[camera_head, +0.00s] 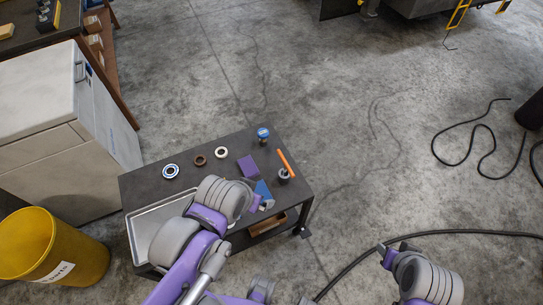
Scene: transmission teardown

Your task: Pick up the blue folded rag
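A blue piece that looks like the folded rag (263,188) lies on the dark cart top near its right front edge. My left arm reaches over the cart from the lower left and covers part of it. My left gripper (265,204) is at the cart's front edge, right beside or over the blue piece. Its fingers are small and mostly hidden, so contact and opening cannot be told. My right gripper (383,250) is over the floor at the lower right, away from the cart. Its fingers are too small to read.
The cart top (150,182) also holds a purple block (248,166), several rings, an orange stick (286,162), a dark cylinder (284,176) and a blue-capped item (263,134). A metal tray (143,232) is at front left. A yellow bin (75,258) and floor cables (470,233) stand nearby.

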